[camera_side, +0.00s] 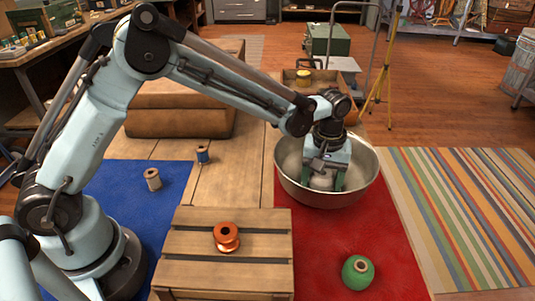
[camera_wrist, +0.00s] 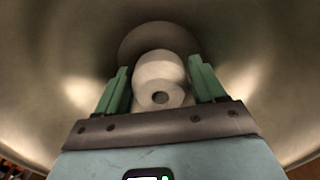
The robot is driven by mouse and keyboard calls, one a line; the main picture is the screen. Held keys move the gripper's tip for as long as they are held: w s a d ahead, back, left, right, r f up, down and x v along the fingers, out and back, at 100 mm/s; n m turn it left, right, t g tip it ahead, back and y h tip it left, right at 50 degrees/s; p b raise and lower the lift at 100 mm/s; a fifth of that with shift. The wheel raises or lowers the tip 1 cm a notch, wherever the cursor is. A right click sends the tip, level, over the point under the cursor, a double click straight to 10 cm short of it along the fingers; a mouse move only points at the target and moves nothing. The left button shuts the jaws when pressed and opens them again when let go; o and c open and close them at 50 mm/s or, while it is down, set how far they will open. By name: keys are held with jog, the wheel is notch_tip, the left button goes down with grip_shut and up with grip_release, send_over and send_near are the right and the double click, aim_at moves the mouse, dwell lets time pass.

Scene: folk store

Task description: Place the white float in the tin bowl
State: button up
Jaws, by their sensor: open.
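The white float (camera_side: 321,181) is inside the tin bowl (camera_side: 288,186), which stands on the red cloth. In the wrist view the float (camera_wrist: 160,75) shows a dark hole in its near end and lies between the two green fingers, with the bowl's metal wall (camera_wrist: 45,70) all around. My gripper (camera_side: 325,184) reaches down into the bowl; it also shows in the wrist view (camera_wrist: 160,85). Its fingers are open, with a gap visible between the float and the right finger. Whether the float touches the bowl's floor is hard to tell.
A wooden crate (camera_side: 190,270) with an orange spool (camera_side: 226,236) on it stands in front. A green float (camera_side: 357,272) lies on the red cloth (camera_side: 315,260). Two small spools (camera_side: 152,179) (camera_side: 202,155) stand at left. A striped rug (camera_side: 450,200) lies right.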

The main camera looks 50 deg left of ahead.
aim_at(323, 173)
notch_tip(323, 173, up, 12)
jog(key=shift+f, duration=0.2)
jog(key=s+a+r+m+t, duration=0.3)
jog(key=s+a+r+t, duration=0.15)
jog(key=s+a, duration=0.35)
jog(key=s+a+f+m+t, duration=0.2)
jog(key=s+a, duration=0.3)
jog(key=s, duration=0.4)
jog(key=shift+a+f+m+t, duration=0.3)
jog(key=shift+f+m, duration=0.25)
jog(key=shift+m, duration=0.35)
